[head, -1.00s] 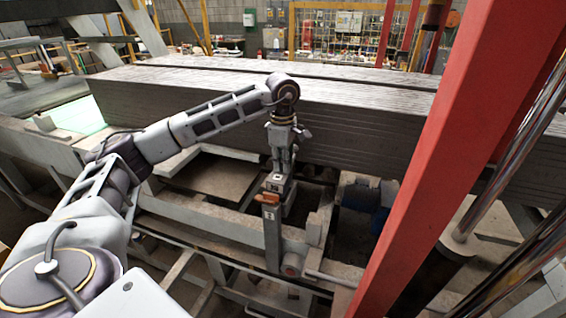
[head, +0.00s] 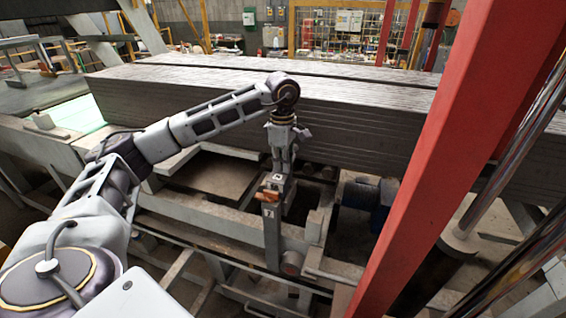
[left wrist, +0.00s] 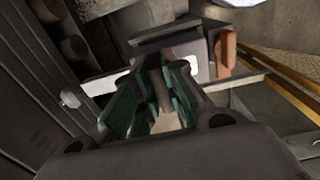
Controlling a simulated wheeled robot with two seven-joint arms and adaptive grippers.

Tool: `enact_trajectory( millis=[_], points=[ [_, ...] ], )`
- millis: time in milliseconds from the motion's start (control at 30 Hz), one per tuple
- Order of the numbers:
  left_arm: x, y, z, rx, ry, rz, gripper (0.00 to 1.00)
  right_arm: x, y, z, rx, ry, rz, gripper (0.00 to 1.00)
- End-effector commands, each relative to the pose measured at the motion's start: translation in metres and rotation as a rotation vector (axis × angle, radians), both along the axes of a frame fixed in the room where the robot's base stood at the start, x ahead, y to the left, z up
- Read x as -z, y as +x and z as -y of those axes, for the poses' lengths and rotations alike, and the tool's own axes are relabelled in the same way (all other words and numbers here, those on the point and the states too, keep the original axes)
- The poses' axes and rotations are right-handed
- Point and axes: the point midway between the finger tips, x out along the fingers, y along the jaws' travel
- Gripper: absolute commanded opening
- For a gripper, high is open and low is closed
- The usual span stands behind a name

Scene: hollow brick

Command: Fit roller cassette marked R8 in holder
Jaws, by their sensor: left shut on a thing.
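My left gripper (head: 278,168) points down, shut on a grey block with a pale label, which I take to be the roller cassette (head: 274,183). In the left wrist view, the green-padded fingers (left wrist: 155,105) close on it, and the cassette (left wrist: 165,48) shows a white label too blurred to read. An orange-brown piece (head: 268,195) shows just below the cassette; I cannot tell which part it belongs to. Below stands a grey upright post (head: 271,240) with a small mark, perhaps the holder. Whether cassette and post touch is unclear. My right gripper is out of view.
A long stack of grey slabs (head: 230,95) lies behind the gripper. A red slanted column (head: 460,150) stands close on the right. A blue motor-like part (head: 384,205) sits right of the post. Concrete-coloured frame beams (head: 205,215) surround the post.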

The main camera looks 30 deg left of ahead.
Motion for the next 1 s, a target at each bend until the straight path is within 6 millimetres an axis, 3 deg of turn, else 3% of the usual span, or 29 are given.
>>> enact_trajectory(
  millis=[1000],
  points=[
    [0.01,0.0,0.0,0.0,-0.001,0.001,0.0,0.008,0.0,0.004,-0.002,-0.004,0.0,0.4]
  ],
)
